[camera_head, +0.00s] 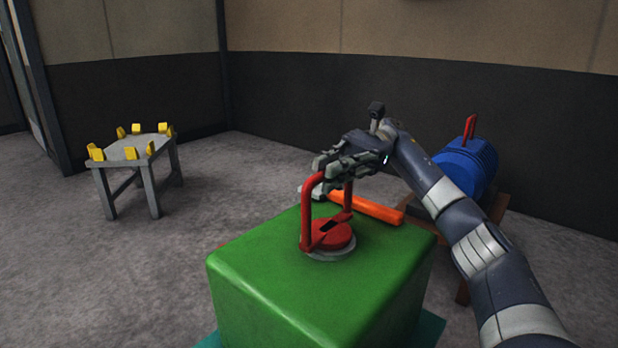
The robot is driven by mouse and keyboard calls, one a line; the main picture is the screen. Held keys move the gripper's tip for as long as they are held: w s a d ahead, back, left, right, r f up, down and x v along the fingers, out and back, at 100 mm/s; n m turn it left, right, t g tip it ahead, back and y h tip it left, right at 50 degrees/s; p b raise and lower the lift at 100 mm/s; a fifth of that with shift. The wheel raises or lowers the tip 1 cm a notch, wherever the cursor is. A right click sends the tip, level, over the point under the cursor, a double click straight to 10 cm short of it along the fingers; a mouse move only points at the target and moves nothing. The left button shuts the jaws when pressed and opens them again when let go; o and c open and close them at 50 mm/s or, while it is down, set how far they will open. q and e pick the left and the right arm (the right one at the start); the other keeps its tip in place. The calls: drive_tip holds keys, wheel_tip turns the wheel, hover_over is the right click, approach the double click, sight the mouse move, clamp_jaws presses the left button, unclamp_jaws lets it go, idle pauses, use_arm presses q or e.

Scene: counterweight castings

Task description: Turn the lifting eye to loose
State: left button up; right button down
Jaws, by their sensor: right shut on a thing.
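The lifting eye (307,215) is a red upright bail on a round red base with a grey ring below it. It stands on top of a green block (280,275) in the middle foreground. A dark slot shows in the red base. My right gripper (322,178) comes in from the right and is shut on the top of the lifting eye. Its fingers hide most of the top bar. My left gripper is not in view.
An orange bar (365,207) with a pale end lies behind the eye. A blue rounded object (466,168) with a red lever stands on a brown support behind my right arm. A grey table (128,152) with yellow blocks stands at left. Open floor lies between.

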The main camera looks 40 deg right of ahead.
drive_tip(key=shift+f, duration=0.2)
drive_tip(key=c, duration=1.7)
unclamp_jaws()
drive_tip(key=shift+o, duration=0.5)
drive_tip(key=shift+s+d, duration=0.1)
drive_tip(key=shift+s, duration=0.1)
drive_tip(key=shift+w, duration=0.3)
drive_tip(key=shift+s+r, duration=0.1)
drive_tip(key=shift+r, duration=0.05)
wheel_tip(320, 180, up, 10)
drive_tip(key=shift+f, duration=0.1)
